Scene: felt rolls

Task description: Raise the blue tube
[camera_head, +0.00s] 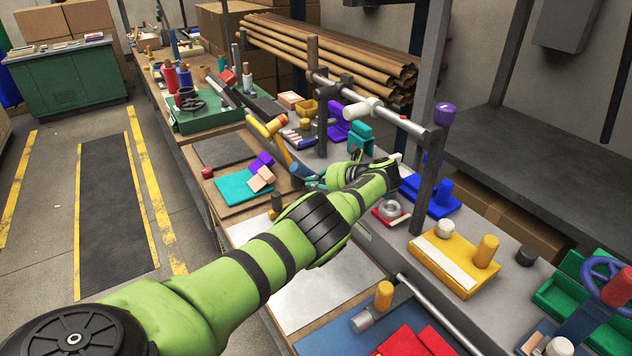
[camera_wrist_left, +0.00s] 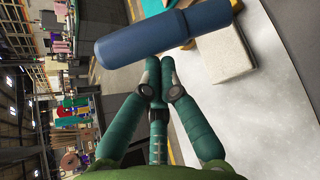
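The blue tube (camera_wrist_left: 165,34) lies across the top of the left wrist view, with a darker blue sleeve at its right part. In the head view a slim blue piece (camera_head: 284,151), likely the same tube, slants beside the yellow cylinder. My left gripper (camera_head: 311,178) is at its lower end, partly hidden by my green arm. In the left wrist view the teal fingers (camera_wrist_left: 159,66) are together with nothing seen between them. Their tips are at the tube's lower edge; I cannot tell whether they touch it. My right gripper is not in view.
A yellow block with pegs (camera_head: 455,262) and a blue holder (camera_head: 432,196) stand right of my arm. A metal rail (camera_head: 378,111) on posts crosses above the bench. A teal mat (camera_head: 238,187) lies left of the gripper. The floor aisle (camera_head: 112,205) is clear.

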